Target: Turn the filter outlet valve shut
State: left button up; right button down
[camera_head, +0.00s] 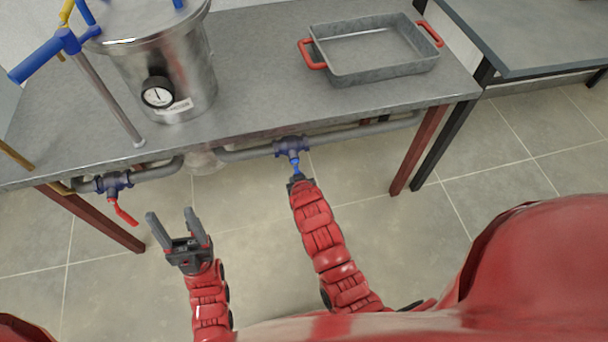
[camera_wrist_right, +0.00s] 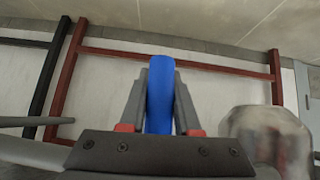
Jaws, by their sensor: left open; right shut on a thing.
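Two valves sit on the grey pipes under the table's front edge. The right valve (camera_head: 291,146) has a blue handle (camera_head: 296,168). My right gripper (camera_head: 298,180) is shut on this blue handle, which stands between its fingers in the right wrist view (camera_wrist_right: 160,95). The left valve (camera_head: 113,184) has a red handle (camera_head: 125,214) that hangs down to the right. My left gripper (camera_head: 176,228) is open and empty, a little right of the red handle and apart from it. No label shows which valve is the filter outlet.
A metal vessel (camera_head: 185,75) with a gauge (camera_head: 158,92) stands on the grey table (camera_head: 262,60). A metal tray (camera_head: 375,75) with red handles is at its right. Red table legs (camera_head: 420,150) stand near the pipes. The floor in front is clear.

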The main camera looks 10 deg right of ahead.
jog(key=shift+s+a+f+y, duration=0.1)
jog(key=shift+a+y, duration=0.3)
jog(key=shift+a, duration=0.1)
jog(key=c, duration=0.6)
grip_release()
jog(key=p+v, duration=0.4)
jog(key=v, duration=1.3)
jog(key=shift+s+r, duration=0.1)
jog(key=shift+r, duration=0.15)
